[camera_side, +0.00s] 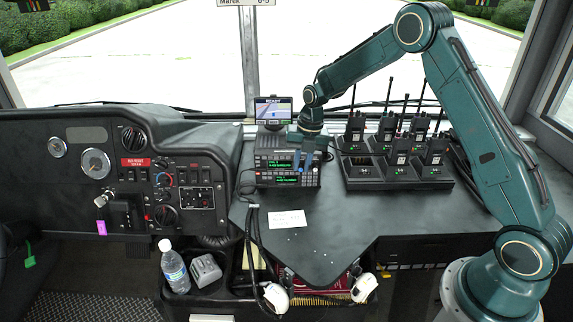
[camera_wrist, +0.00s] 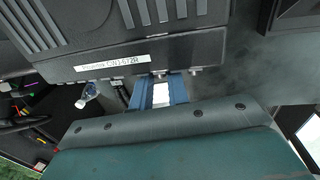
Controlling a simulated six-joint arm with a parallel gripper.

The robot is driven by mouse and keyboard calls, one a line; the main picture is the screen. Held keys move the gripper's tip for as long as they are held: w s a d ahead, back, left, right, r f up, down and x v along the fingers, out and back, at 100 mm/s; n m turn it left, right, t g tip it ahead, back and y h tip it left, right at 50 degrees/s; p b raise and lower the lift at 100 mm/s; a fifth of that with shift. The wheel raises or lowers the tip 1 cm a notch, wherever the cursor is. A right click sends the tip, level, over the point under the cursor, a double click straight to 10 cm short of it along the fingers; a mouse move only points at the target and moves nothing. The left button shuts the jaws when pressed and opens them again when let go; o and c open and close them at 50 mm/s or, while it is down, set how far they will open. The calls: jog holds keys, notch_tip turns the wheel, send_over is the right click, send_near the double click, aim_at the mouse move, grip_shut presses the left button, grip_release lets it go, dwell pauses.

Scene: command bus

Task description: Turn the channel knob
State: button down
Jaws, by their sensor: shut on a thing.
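The black two-way radio stack (camera_side: 262,166) stands on the dark console, with two green-lit displays, one above the other. In the wrist view its casing (camera_wrist: 90,62) with a white label fills the top. My gripper (camera_side: 303,164) comes down at the right part of the upper radio's face. Its two blue fingers are close together and shut there. In the wrist view the gripper (camera_wrist: 162,80) reaches past the casing's edge, so its fingertips are hidden. The channel knob itself is covered by the fingers; I cannot tell its angle.
A charger rack (camera_side: 398,183) of several handheld radios with tall antennas stands close to the right. A small screen (camera_side: 273,110) is behind the radios. A white note (camera_side: 287,219) lies in front. Black cables hang at the left; a water bottle (camera_side: 174,268) stands lower left.

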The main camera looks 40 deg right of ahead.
jog(key=shift+w+a, duration=0.1)
jog(key=shift+w+a+g+h, duration=0.1)
jog(key=shift+g+h, duration=0.45)
jog(key=shift+w+a+g+h, duration=0.1)
jog(key=shift+g+h, duration=0.45)
jog(key=shift+w+a+g+h, duration=0.15)
jog(key=shift+g+h, duration=0.65)
jog(key=shift+h, duration=0.1)
jog(key=c, duration=1.6)
grip_release()
jog(key=shift+s+d+t+y, duration=0.15)
jog(key=shift+t+y, duration=0.35)
jog(key=shift+s+d+t+y, duration=0.1)
jog(key=shift+t+y, duration=0.4)
